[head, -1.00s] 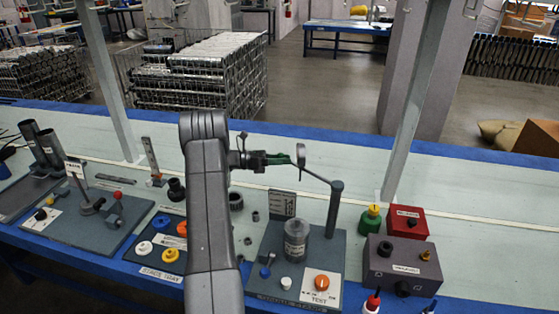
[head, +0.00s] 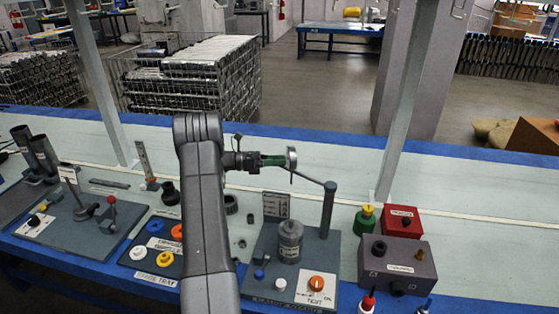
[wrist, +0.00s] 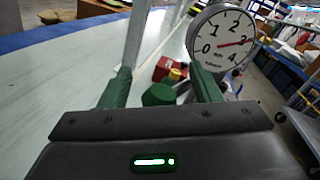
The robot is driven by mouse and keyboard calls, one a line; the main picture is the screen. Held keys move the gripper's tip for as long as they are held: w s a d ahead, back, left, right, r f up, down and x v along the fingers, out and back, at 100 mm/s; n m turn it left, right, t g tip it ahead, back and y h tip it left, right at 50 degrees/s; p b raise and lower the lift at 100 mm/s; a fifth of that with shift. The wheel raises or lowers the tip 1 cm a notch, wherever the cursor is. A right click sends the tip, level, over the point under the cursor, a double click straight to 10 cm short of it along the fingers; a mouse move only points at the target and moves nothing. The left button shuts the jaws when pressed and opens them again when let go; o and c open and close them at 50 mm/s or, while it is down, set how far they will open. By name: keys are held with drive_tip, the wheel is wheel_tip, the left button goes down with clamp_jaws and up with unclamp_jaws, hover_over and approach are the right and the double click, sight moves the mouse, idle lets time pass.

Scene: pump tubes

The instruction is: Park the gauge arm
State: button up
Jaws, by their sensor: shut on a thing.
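The gauge arm is a thin rod (head: 308,178) running from the top of a dark upright post (head: 328,208) leftward to a round gauge (head: 292,158). The gauge is nearly edge-on in the head view. In the wrist view the white gauge dial (wrist: 220,38) faces me, just beyond the right finger, with a red needle. My gripper (head: 277,160) has green fingers and is at the gauge end of the arm, shut on it. In the wrist view the fingers (wrist: 160,72) stand apart; the exact contact is hidden.
Below the arm, a test plate (head: 262,285) carries a grey cylinder (head: 290,240) and an orange knob (head: 316,283). To its right are a green bottle (head: 365,220), a red box (head: 402,223) and a grey box (head: 398,262).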

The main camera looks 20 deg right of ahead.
drive_tip(key=v, duration=1.3)
drive_tip(key=shift+w+b, duration=0.2)
drive_tip(key=shift+b, duration=0.15)
drive_tip(key=shift+a, duration=0.1)
